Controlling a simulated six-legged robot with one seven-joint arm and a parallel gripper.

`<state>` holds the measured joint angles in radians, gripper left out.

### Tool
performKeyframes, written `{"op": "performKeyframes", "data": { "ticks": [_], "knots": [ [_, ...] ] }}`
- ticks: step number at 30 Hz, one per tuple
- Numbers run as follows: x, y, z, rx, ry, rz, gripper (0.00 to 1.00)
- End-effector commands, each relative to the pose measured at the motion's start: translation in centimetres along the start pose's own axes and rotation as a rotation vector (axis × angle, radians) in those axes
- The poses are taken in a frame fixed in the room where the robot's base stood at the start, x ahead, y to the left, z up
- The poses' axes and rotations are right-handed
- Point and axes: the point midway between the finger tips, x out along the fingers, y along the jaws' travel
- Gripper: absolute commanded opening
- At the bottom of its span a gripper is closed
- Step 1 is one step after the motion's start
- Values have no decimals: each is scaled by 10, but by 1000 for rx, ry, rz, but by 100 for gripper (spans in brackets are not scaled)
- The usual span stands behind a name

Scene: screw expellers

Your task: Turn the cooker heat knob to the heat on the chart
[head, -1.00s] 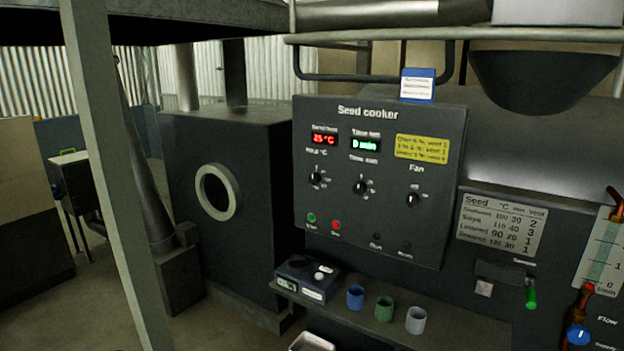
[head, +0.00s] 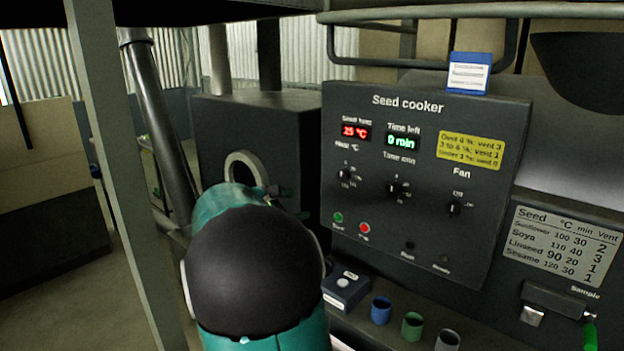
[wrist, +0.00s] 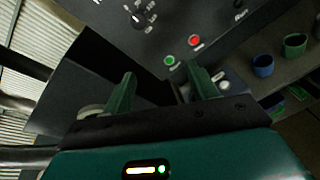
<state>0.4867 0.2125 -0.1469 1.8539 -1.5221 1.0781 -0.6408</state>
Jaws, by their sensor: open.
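The seed cooker panel (head: 420,240) faces me in the head view. Its heat knob (head: 345,175) is the leftmost of three black knobs, under the red display (head: 356,132) that reads 25 °C. In the wrist view the heat knob (wrist: 138,19) is near the top, ahead of my gripper and apart from it. The chart (head: 558,245) at right lists Sunflower 100, Soya 110, Linseed 90 and Sesame 120 °C. My gripper (wrist: 162,95) is open and empty, its two green fingers below the panel's lower left.
The timer knob (head: 398,190) and fan knob (head: 454,208) sit right of the heat knob. Green start (head: 338,217) and red stop (head: 364,228) buttons lie below. A blue card (head: 468,75) tops the panel. Blue (head: 381,310), green (head: 412,326) and grey cups stand on a shelf beneath. A post (head: 118,180) rises at left.

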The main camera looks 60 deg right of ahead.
Motion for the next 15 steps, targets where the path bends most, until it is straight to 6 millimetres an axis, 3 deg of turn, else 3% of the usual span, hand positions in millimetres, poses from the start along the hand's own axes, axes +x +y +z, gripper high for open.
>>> {"op": "performKeyframes", "data": {
  "ticks": [1,4,15],
  "knots": [
    [20,7,0,-79,-62,16,58],
    [48,19,3,-202,-158,45,58],
    [88,30,11,-297,-231,67,58]
  ]
}}
